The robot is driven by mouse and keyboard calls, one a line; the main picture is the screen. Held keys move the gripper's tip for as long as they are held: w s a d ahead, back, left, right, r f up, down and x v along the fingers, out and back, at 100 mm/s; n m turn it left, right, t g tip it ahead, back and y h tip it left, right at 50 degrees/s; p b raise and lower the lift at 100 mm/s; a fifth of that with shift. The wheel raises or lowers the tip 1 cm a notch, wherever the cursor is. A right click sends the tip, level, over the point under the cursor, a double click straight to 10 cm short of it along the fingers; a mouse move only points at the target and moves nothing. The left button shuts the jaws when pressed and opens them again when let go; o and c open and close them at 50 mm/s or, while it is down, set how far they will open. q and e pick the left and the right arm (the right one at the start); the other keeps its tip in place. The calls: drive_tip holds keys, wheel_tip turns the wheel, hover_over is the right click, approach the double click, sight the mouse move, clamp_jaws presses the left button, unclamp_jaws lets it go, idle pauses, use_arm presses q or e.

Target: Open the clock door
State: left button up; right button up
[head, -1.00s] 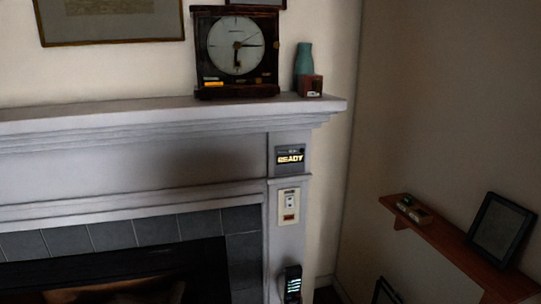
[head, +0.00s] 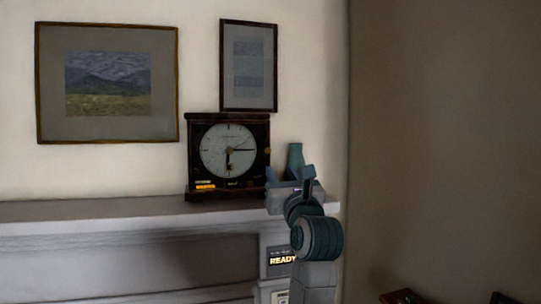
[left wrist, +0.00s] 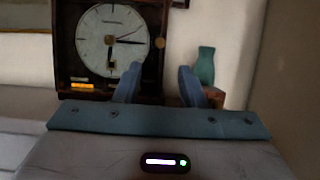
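The clock (head: 228,185) stands upright on the mantelpiece, with a dark case and a round pale dial behind its front door. The door looks shut. A small brass-coloured knob (head: 267,150) is on the door's right side; the knob also shows in the left wrist view (left wrist: 160,43). My left gripper (head: 289,172) is raised at the mantel's right end, just right of and below the clock's knob. Its two fingers (left wrist: 158,76) are apart with nothing between them, in front of the clock's right edge. My right gripper is in neither view.
A teal vase (head: 295,158) stands right of the clock, partly behind my gripper; it shows in the left wrist view (left wrist: 206,66) near a small brown box (left wrist: 214,96). The mantelpiece (head: 100,211) is clear to the left. Two framed pictures hang above.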

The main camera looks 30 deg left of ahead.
sight(269, 151)
use_arm(q)
drive_tip(key=p+x, duration=0.4)
drive_tip(key=x, duration=0.5)
drive_tip(key=shift+w+a+r, duration=0.2)
drive_tip(key=shift+w+a, duration=0.25)
drive_tip(key=shift+a, duration=0.1)
clamp_jaws()
